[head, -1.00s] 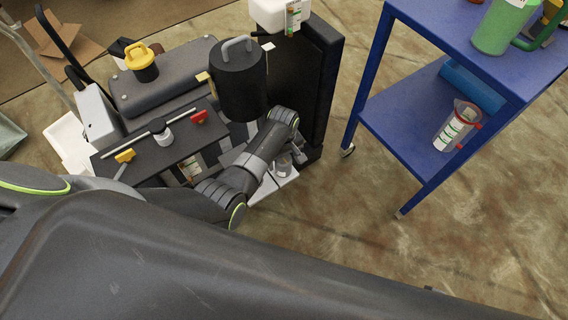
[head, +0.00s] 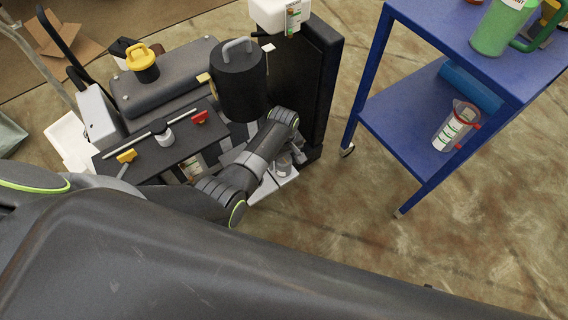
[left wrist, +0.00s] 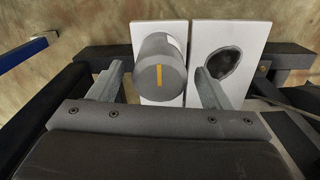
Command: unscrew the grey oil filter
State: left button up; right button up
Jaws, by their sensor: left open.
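The grey oil filter (left wrist: 160,72) is a short cylinder with an orange stripe on its end face, set against a white plate (left wrist: 147,30) in the left wrist view. My left gripper (left wrist: 159,70) is open, with one finger on each side of the filter. A gap shows between the left finger and the filter, and the right finger also stands apart from it. In the head view my left arm reaches over the engine unit's near side and hides most of that area. My right gripper is not in view.
A second white plate (left wrist: 228,35) with a dark oval patch stands right of the filter. The engine unit carries a black canister (head: 238,85) and a yellow cap (head: 141,57). A blue cart (head: 400,135) stands to the right, with bare floor in front.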

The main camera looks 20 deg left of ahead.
pick_arm(q)
jog(key=c, duration=1.1)
jog(key=shift+r+n+p, duration=0.15)
jog(key=shift+n+p, duration=0.15)
jog(key=shift+n, duration=0.2)
jog(key=shift+n+p, duration=0.35)
jog(key=shift+n, duration=1.75)
jog(key=shift+w+n+p, duration=0.1)
jog(key=shift+n+p, duration=0.4)
jog(key=shift+n, duration=1.4)
jog(key=shift+n+p, duration=0.3)
jog(key=shift+n, duration=0.4)
